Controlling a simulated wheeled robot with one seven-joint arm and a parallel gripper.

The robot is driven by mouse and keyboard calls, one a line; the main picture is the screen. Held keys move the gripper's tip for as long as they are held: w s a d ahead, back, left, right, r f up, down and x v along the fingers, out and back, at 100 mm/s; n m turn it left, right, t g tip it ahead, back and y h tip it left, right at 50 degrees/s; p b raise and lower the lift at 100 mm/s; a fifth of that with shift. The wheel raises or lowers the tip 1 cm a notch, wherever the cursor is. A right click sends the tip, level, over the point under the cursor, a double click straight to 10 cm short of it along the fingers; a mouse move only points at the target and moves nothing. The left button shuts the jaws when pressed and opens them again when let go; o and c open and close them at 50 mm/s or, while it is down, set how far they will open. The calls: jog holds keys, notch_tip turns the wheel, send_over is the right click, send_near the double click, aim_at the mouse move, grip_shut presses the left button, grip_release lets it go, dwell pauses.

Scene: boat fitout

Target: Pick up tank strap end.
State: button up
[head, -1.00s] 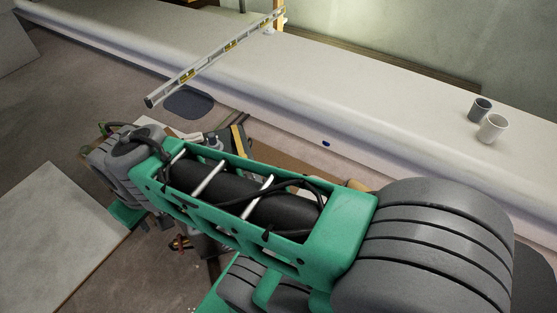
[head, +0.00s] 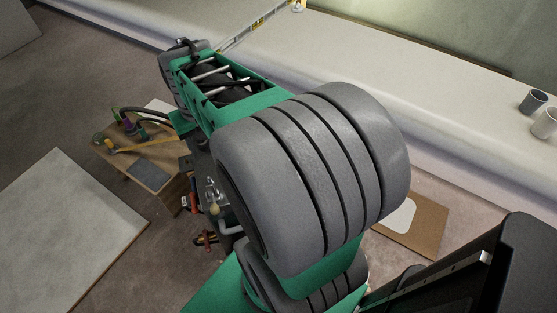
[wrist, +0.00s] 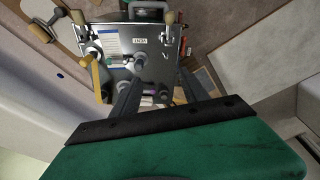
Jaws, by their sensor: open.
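I cannot clearly pick out the tank strap end in either view. In the wrist view, my gripper (wrist: 158,84) is open, its two dark fingers apart and pointing at a metal-faced unit (wrist: 119,37) with labels, latches and grey round fittings. A grey fitting (wrist: 151,65) shows between the fingers, and I cannot tell how far off it is. No object is seen held between the fingers. In the head view, my own arm hides the gripper and most of the area around it.
A wooden box (head: 150,160) with bottles and a yellow tool on top stands left of my arm. A pale panel (head: 65,225) lies on the floor at left. A long white bench (head: 400,90) runs behind, with a dark cup (head: 532,101) at right. A brown board (head: 420,222) lies below it.

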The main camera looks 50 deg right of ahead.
jog(key=s+d+f+m+b, duration=0.2)
jog(key=d+f, duration=0.4)
jog(key=d, duration=0.2)
jog(key=s+d+f+m+g+b, duration=0.1)
jog(key=s+d+f+m+b, duration=0.1)
jog(key=d+f, duration=0.4)
jog(key=s+d+f+m+b, duration=0.2)
jog(key=d+f, duration=0.4)
jog(key=d, duration=0.3)
jog(key=shift+s+d+g+y, duration=0.3)
jog(key=shift+s+g+y, duration=0.1)
jog(key=shift+s, duration=0.2)
notch_tip(320, 180, down, 7)
jog(key=shift+b, duration=0.45)
jog(key=shift+c, duration=0.4)
grip_shut()
jog(key=shift+r, duration=0.1)
